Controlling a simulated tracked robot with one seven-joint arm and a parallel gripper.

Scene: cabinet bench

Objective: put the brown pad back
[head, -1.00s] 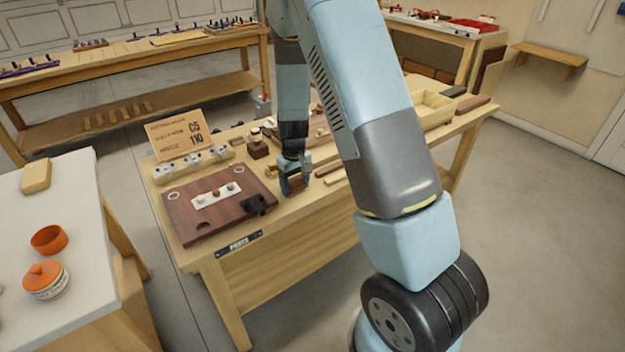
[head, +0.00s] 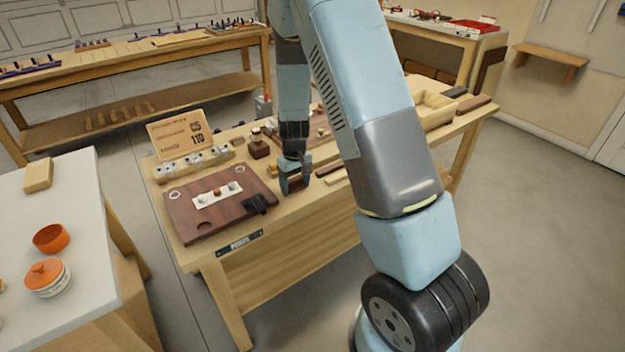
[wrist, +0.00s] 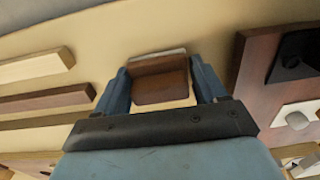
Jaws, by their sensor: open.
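A brown pad-like block (wrist: 160,82) with a paler edge shows in the wrist view, between the two blue fingers of my gripper (wrist: 161,72). The fingers stand apart on its left and right; I cannot tell whether either touches it. In the head view my gripper (head: 293,184) is low over the bench, just right of the dark red-brown board (head: 212,222). Brown shows between its fingers there, too small to make out well.
Wooden strips (head: 331,172) lie on the bench right of my gripper. Behind stand a small dark wooden block (head: 259,149), a row of metal fittings (head: 193,164) and a printed card (head: 180,135). A pale wooden tray (head: 434,110) stands at the far right.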

